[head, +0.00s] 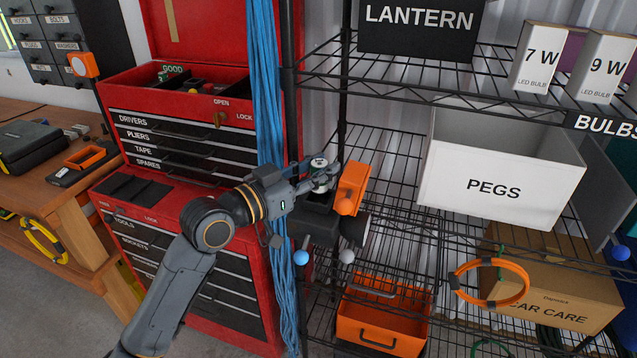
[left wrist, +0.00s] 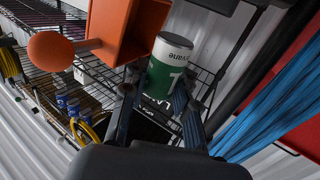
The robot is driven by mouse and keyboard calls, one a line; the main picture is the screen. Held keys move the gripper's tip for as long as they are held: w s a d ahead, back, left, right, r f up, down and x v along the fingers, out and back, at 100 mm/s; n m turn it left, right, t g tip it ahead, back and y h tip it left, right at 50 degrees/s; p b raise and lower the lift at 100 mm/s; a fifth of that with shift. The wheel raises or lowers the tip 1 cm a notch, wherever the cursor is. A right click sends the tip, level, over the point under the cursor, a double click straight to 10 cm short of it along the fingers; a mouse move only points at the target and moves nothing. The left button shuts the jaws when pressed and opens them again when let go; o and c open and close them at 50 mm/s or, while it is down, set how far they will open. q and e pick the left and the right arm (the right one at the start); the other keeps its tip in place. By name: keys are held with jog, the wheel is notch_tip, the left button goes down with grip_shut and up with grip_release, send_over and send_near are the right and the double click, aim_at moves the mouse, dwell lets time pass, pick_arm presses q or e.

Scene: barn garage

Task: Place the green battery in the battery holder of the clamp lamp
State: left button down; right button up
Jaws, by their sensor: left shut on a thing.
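My left gripper (head: 322,178) is shut on the green battery (left wrist: 168,68), which has a white band at its end and shows large in the left wrist view. In the head view only the battery's pale end (head: 319,162) shows, above the fingers. The orange battery holder (head: 351,187) of the clamp lamp is just right of the gripper. It also shows in the left wrist view (left wrist: 128,28), beside the battery; whether they touch I cannot tell. The lamp's dark body (head: 312,222) is below the gripper, partly hidden by it. My right gripper is not in view.
A wire shelf upright (head: 341,85) stands close behind the gripper. Blue cords (head: 268,90) hang in front of the red tool chest (head: 215,55) at left. The white PEGS bin (head: 495,188) is on the right, and an orange crate (head: 380,325) sits below.

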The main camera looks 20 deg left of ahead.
pick_arm(q)
jog(key=shift+w+a+f, duration=0.15)
jog(key=shift+w+f, duration=0.35)
jog(key=shift+f, duration=0.1)
jog(key=f, duration=0.1)
jog(key=f+p, duration=0.1)
jog(key=f, duration=0.1)
jog(key=shift+w+a, duration=0.1)
jog(key=shift+w, duration=0.1)
jog(key=shift+f, duration=0.3)
jog(key=shift+f, duration=0.25)
jog(key=c, duration=1)
grip_release()
jog(key=shift+r, duration=0.1)
jog(key=shift+c, duration=0.2)
